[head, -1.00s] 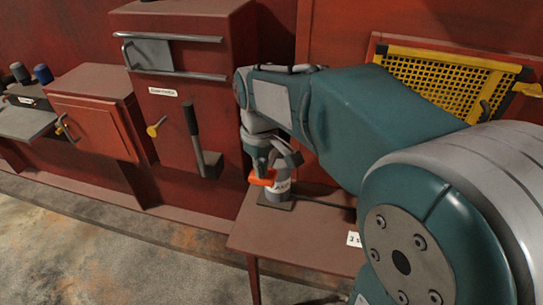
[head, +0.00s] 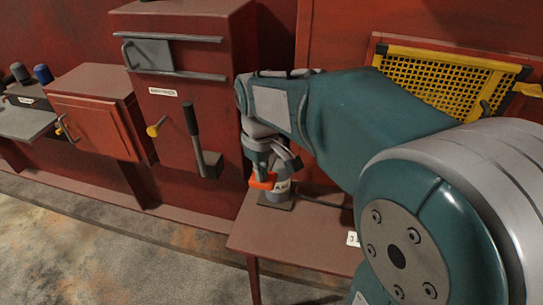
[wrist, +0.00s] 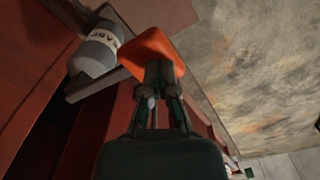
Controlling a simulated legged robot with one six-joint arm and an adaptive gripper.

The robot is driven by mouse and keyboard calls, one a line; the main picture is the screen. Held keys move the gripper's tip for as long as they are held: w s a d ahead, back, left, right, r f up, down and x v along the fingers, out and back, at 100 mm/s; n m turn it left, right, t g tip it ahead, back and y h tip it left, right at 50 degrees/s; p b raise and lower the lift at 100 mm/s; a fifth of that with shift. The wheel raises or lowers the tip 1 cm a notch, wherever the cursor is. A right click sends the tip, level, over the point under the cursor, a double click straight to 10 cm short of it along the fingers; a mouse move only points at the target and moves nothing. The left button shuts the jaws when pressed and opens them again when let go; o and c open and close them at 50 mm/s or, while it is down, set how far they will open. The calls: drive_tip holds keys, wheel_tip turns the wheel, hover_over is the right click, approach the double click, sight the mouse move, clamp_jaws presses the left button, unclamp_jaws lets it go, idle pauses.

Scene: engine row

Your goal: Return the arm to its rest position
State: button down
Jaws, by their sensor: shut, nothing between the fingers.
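My arm reaches from the right of the head view to my gripper (head: 261,172), low over the brown table beside a grey container. In the wrist view my gripper (wrist: 158,82) has its dark fingers brought together, with no thing held between them. An orange piece (wrist: 153,50) shows right at the fingertips; I cannot tell what it belongs to. It also shows in the head view (head: 262,182). The grey container (wrist: 95,52) with a white label lies just left of the fingertips in the wrist view; in the head view my gripper partly hides it.
The brown table (head: 300,232) stands below my gripper. Left of it are a tall red cabinet (head: 180,120) with a dark lever (head: 192,125) and a yellow knob, and a lower red box (head: 95,120). A yellow mesh panel (head: 440,80) is behind my arm. The floor at front left is clear.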

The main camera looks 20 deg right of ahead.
drive_tip(key=shift+r, duration=1.35)
drive_tip(key=shift+s, duration=0.15)
drive_tip(key=s+m+t, duration=0.4)
drive_tip(key=s+t, duration=0.1)
drive_tip(key=s, duration=0.9)
drive_tip(key=shift+r+m+t, duration=0.3)
drive_tip(key=shift+r+m, duration=0.05)
drive_tip(key=shift+m, duration=0.05)
